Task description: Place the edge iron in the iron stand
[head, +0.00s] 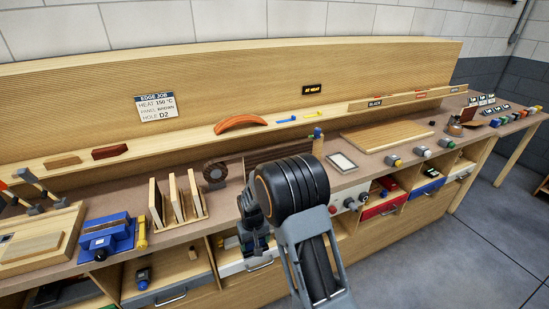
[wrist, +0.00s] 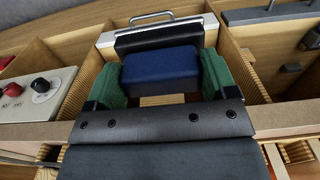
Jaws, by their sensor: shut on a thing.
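My gripper (wrist: 160,78) is shut on a blue block-shaped thing (wrist: 160,66), with a green pad against each side of it. The held thing is low, in an open drawer or compartment below the worktop. I cannot tell from its visible face whether it is the edge iron. In the head view my gripper (head: 254,236) is in front of the bench, above a white drawer (head: 247,264), and my arm hides most of it. A grey and copper-coloured thing (head: 456,126) stands at the far right of the worktop; I cannot tell whether it is the iron stand.
Wooden compartment walls stand close on both sides of my gripper. A control panel (wrist: 30,98) with red and black knobs is at the left in the wrist view. On the worktop are a wooden rack (head: 183,218), a blue vice-like tool (head: 107,238) and a wooden board (head: 388,136).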

